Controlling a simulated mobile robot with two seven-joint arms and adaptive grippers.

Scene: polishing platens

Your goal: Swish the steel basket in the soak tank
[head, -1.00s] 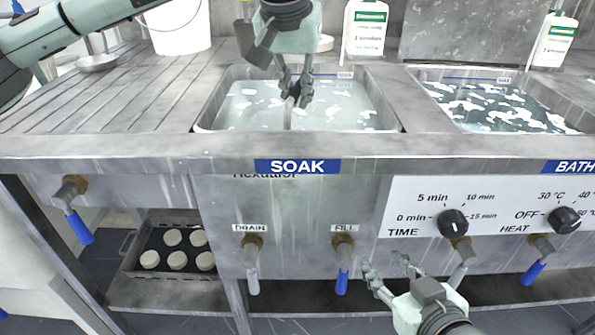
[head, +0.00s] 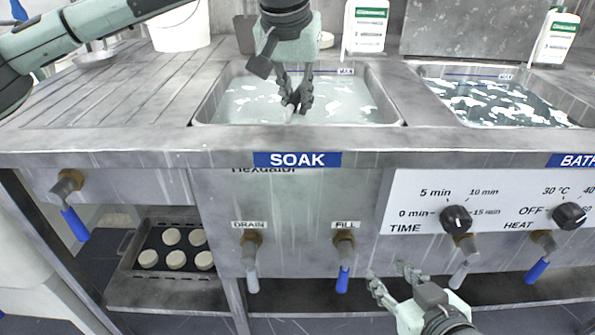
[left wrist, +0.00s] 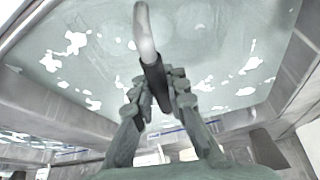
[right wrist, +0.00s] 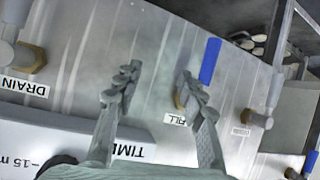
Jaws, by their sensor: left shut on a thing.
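The soak tank (head: 212,98) is a steel basin of pale cloudy liquid with white foam patches, behind the SOAK label (head: 297,160). My left gripper (head: 297,102) is over the tank, low near the liquid. It is shut on the dark grip of the steel basket's handle (left wrist: 146,35), whose bare metal rod runs down into the liquid in the left wrist view. The basket body is under the cloudy liquid; only faint round shapes show there. My right gripper (head: 388,273) is open and empty in front of the panel, below the FILL valve and TIME dial.
The bath tank (head: 500,105) of darker foamy liquid is at the right. A ribbed drainboard (head: 120,95) lies left, with a white bucket (head: 180,28) behind. Bottles (head: 365,27) stand at the back. A tray of pale discs (head: 128,262) sits on the lower shelf.

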